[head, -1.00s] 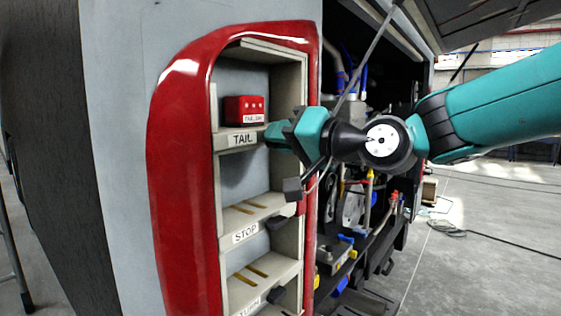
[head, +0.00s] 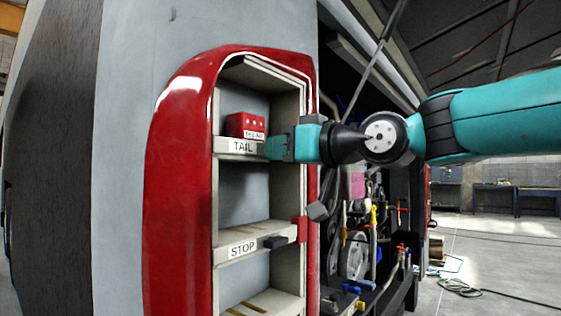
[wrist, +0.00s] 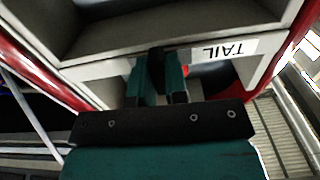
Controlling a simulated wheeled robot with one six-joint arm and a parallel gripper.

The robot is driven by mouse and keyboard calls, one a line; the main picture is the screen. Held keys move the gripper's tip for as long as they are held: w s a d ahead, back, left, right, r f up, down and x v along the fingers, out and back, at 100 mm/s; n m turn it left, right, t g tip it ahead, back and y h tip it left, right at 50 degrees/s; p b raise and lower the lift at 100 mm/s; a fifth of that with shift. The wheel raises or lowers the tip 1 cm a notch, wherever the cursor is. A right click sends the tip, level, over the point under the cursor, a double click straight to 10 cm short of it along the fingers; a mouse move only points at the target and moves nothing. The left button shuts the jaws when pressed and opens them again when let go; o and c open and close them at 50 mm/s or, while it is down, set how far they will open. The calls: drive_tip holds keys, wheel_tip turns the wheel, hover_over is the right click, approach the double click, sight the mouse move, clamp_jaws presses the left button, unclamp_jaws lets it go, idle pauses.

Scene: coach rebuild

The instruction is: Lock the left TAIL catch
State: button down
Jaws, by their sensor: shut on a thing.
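The bay marked TAIL is the top bay of a red-framed lamp housing (head: 172,170), and its label (head: 243,146) is on the front ledge. A red block (head: 245,124) sits in this bay. My gripper (head: 272,148) is at the right end of the TAIL ledge, right of the label. In the wrist view its teal fingers (wrist: 158,82) are shut on a small dark catch (wrist: 155,62) at the ledge. The head view does not show this catch, as the fingers cover it. I cannot tell how far it is turned.
Below, the STOP ledge (head: 232,251) has a dark catch (head: 276,242) at its right end and a red piece (head: 301,229) beside it. Right of the housing is an open bay with hoses and valves (head: 358,250).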

drive_tip(key=shift+n, duration=0.3)
drive_tip(key=c, duration=1.1)
unclamp_jaws()
drive_tip(key=shift+c, duration=0.2)
drive_tip(key=b+v, duration=0.3)
drive_tip(key=v, duration=1.4)
drive_tip(key=shift+s, duration=0.2)
drive_tip(key=shift+d, duration=0.15)
